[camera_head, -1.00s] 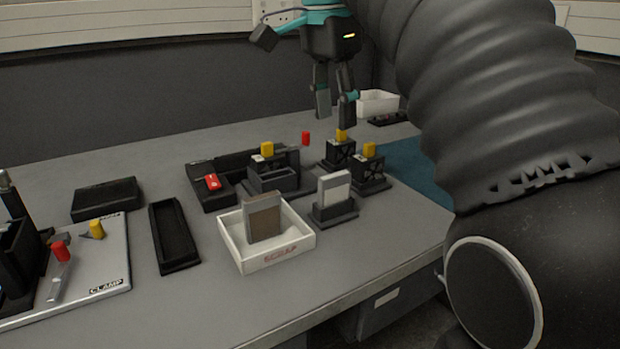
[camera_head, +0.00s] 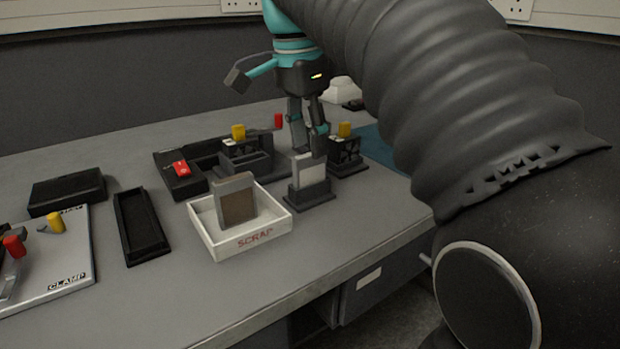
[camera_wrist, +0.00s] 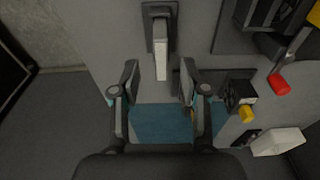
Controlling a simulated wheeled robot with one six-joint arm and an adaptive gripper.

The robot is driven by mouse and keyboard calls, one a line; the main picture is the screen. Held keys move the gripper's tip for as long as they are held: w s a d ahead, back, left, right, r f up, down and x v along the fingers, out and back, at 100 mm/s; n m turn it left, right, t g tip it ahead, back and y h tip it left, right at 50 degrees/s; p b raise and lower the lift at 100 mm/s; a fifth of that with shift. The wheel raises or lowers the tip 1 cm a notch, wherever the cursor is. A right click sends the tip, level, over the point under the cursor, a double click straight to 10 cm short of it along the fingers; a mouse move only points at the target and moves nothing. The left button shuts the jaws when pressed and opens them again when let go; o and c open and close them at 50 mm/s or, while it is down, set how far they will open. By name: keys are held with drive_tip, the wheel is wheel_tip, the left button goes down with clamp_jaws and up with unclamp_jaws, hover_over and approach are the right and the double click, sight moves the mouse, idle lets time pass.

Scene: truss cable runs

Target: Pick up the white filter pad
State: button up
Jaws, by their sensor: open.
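The white filter pad (camera_head: 311,171) stands upright in a grey frame in a small dark stand (camera_head: 318,199), right of the scrap box. In the wrist view the pad (camera_wrist: 161,68) shows as a pale strip at top centre, with its stand (camera_wrist: 153,18) above. My gripper (camera_head: 308,150) points down with its fingers open and empty. In the head view its fingertips overlap the pad's top edge. In the wrist view the pad's strip lies between the lines of the two fingertips (camera_wrist: 160,76). I cannot tell whether they touch it.
A white box marked SCRAP (camera_head: 254,240) holds a brown pad (camera_head: 237,203) close on the left. Black holders with yellow tabs (camera_head: 346,148) stand behind and right. A black tray (camera_head: 140,226) lies left. The table front is clear.

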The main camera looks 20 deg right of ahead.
sight(309, 154)
drive_tip(key=shift+w+d+f+b, duration=0.15)
drive_tip(key=shift+f+b, duration=0.15)
drive_tip(key=shift+f, duration=1.55)
clamp_jaws()
drive_tip(key=shift+r, duration=0.15)
